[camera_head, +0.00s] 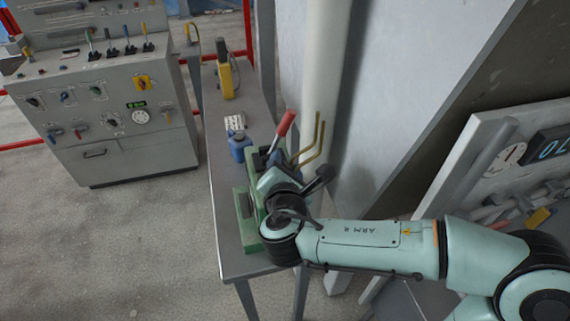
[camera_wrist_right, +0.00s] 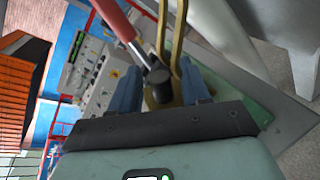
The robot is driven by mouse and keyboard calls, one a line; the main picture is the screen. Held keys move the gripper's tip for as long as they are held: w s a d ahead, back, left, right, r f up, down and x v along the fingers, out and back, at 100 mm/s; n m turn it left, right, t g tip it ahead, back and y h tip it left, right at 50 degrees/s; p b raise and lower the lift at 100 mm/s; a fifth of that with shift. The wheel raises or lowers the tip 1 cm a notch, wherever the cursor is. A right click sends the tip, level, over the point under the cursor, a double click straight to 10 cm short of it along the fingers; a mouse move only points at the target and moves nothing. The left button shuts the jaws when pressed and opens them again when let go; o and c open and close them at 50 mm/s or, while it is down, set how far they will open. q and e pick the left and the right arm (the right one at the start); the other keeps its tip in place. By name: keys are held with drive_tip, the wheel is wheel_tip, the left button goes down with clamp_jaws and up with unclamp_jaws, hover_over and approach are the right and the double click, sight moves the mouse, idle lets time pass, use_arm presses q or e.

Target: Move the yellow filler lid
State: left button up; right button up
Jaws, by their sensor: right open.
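My right gripper (camera_head: 274,163) is over the green machine (camera_head: 245,215) on the narrow grey bench. In the right wrist view its two blue fingers (camera_wrist_right: 162,85) stand apart. Between and beyond them is a brass-yellow piece (camera_wrist_right: 180,45) with two long rods, which also shows in the head view (camera_head: 317,140). I cannot tell whether this is the yellow filler lid, or whether the fingers touch it. A red-handled lever (camera_wrist_right: 118,20) with a dark round end rises beside it; the red handle also shows in the head view (camera_head: 286,123). My left gripper is not in view.
A yellow-and-black device (camera_head: 226,80) and a blue item (camera_head: 238,147) stand on the bench (camera_head: 222,185). A control cabinet (camera_head: 120,130) with levers and knobs is at the left. A pale pipe (camera_head: 322,70) and wall close in behind. Floor is clear at the lower left.

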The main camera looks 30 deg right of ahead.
drive_tip(key=shift+w+d, duration=0.1)
clamp_jaws()
drive_tip(key=n+h, duration=0.1)
drive_tip(key=a+f+n+b, duration=0.1)
drive_tip(key=n, duration=0.1)
drive_tip(key=shift+w+a+h, duration=0.2)
drive_tip(key=shift+a+h, duration=0.05)
drive_tip(key=shift+h, duration=0.15)
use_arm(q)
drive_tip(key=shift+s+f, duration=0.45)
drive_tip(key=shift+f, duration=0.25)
use_arm(e)
drive_tip(key=shift+w+a+f+n+t+h, duration=0.1)
drive_tip(key=shift+a+f+n+t+h, duration=0.15)
drive_tip(key=shift+n, duration=0.4)
drive_tip(key=shift+s+a+f+n+t+h, duration=0.1)
drive_tip(key=shift+a+f+n+t+h, duration=0.15)
drive_tip(key=shift+n, duration=0.35)
drive_tip(key=shift+w+a+f+n+t+h, duration=0.15)
drive_tip(key=shift+n+h, duration=0.15)
drive_tip(key=shift+n, duration=0.35)
